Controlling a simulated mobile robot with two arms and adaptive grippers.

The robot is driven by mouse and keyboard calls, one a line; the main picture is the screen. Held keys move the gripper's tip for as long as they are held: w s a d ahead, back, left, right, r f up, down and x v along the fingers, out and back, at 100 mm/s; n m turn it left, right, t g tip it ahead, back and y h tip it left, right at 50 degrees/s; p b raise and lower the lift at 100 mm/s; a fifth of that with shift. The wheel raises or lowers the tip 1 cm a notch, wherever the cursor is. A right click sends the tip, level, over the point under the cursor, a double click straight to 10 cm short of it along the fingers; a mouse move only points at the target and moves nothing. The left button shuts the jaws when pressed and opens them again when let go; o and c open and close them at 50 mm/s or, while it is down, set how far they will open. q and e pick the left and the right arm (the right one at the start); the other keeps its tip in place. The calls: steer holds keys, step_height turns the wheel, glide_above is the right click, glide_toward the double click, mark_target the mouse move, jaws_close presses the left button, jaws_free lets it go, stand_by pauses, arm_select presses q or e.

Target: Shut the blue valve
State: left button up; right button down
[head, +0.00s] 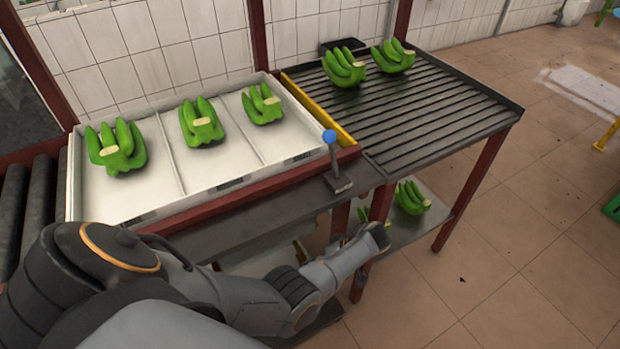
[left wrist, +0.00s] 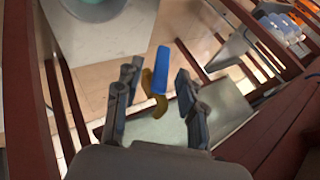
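The blue valve handle (left wrist: 159,72) shows in the left wrist view as a flat blue bar on a brass-coloured valve body (left wrist: 160,104). My left gripper (left wrist: 157,73) is open. From this view, the handle lies between its two fingers with a gap on both sides; how deep it sits is hard to tell. In the head view my arm crosses the lower left and reaches beside the table's front legs. The left gripper and the blue handle are not visible there. My right gripper is in neither view.
A lever with a blue ball (head: 329,137) stands on the dark ledge before the white tray (head: 152,216) of bananas. A slatted table (head: 450,100) and lower shelf (head: 433,222) hold more bananas. Red frame bars (left wrist: 275,130) flank the gripper. Floor at right is largely free.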

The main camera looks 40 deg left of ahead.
arm_select(q)
steer(key=v, duration=1)
